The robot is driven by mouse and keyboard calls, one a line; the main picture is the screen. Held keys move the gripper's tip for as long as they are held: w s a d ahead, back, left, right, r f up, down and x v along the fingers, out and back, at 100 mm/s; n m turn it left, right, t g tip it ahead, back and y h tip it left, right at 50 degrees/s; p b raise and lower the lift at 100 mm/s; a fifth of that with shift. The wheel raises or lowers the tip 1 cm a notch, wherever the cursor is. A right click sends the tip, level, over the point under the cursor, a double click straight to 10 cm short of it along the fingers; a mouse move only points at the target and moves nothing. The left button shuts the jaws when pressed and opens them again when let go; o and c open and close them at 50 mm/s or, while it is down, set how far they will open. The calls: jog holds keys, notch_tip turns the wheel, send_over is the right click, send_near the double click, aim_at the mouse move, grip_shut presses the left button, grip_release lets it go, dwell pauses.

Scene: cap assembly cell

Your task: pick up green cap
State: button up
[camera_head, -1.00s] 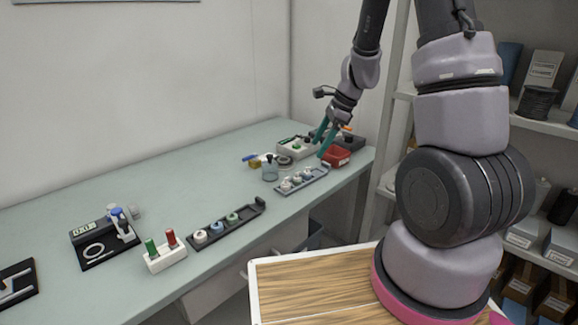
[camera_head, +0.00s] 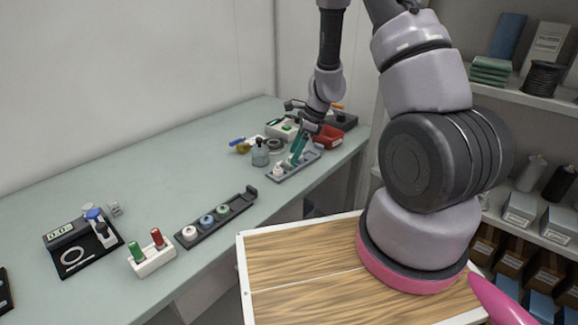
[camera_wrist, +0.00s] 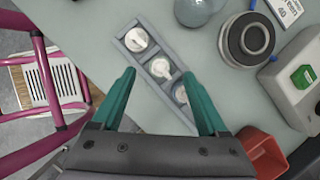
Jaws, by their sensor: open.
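In the head view, a small green-topped round piece (camera_head: 222,210) sits in the dark tray (camera_head: 247,197), beside a blue one and a white one. My gripper (camera_head: 294,162) is away from it, farther back along the bench, pointing down over a grey tray (camera_head: 273,177). In the wrist view my gripper (camera_wrist: 158,76) has its teal fingers apart with nothing held. Between and beyond them lie the grey tray's white round pieces (camera_wrist: 137,39) and a bluish one (camera_wrist: 180,94), partly hidden by the right finger. I cannot tell whether the fingers touch the tray.
A white block (camera_head: 152,262) holds a green and a red peg. A glass jar (camera_head: 260,153), a dark ring-shaped spool (camera_wrist: 246,39), a red bin (camera_wrist: 264,154) and a pale box with a green button (camera_wrist: 303,77) surround the grey tray. The bench's middle is clear.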

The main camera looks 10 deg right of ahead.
aim_at(291, 157)
jog(key=shift+x, duration=1.55)
jog(key=shift+r, duration=0.1)
jog(key=c, duration=1)
